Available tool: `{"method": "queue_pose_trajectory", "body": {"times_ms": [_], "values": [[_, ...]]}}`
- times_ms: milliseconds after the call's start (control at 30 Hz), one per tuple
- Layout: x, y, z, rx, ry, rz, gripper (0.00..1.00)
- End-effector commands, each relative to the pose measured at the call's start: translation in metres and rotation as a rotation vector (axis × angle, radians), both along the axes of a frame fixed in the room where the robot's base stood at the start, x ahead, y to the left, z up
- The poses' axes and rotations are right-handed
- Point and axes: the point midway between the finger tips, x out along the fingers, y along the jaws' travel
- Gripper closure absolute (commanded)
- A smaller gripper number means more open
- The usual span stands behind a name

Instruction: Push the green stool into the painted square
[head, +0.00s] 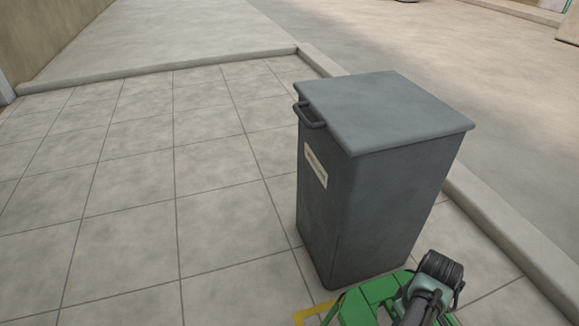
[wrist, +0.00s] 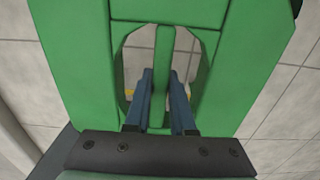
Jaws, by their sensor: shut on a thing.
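The green stool (head: 372,294) shows only in part at the bottom edge of the head view, just in front of a grey bin. In the wrist view its green seat (wrist: 75,60) fills most of the picture, with an opening split by a narrow green bar. My gripper (wrist: 160,80) reaches into this opening with its two blue fingers on either side of the bar, shut on it. A short piece of yellow painted line (head: 316,311) lies left of the stool on the paving. A bit of yellow also shows through the opening. The rest of the square is hidden or out of view.
A tall grey bin (head: 375,185) with a lid and side handle stands right behind the stool. A raised kerb (head: 505,235) runs along the right. The tiled paving (head: 130,220) to the left is clear.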

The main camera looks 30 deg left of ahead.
Motion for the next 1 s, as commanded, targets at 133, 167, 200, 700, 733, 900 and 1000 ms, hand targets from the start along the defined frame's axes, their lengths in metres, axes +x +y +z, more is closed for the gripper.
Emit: {"method": "queue_pose_trajectory", "body": {"times_ms": [133, 167, 200, 700, 733, 900, 1000], "values": [[0.008, -0.006, -0.001, 0.000, -0.005, 0.000, 1.00], [0.008, -0.007, 0.000, -0.001, -0.004, 0.000, 1.00], [0.008, -0.007, 0.000, 0.000, -0.004, 0.000, 1.00], [0.016, -0.013, -0.002, 0.000, -0.005, -0.001, 1.00], [0.018, -0.014, -0.002, 0.000, -0.005, -0.001, 1.00], [0.023, -0.020, 0.000, 0.000, -0.004, -0.001, 1.00], [0.023, -0.020, 0.001, -0.001, -0.003, 0.000, 1.00]]}}
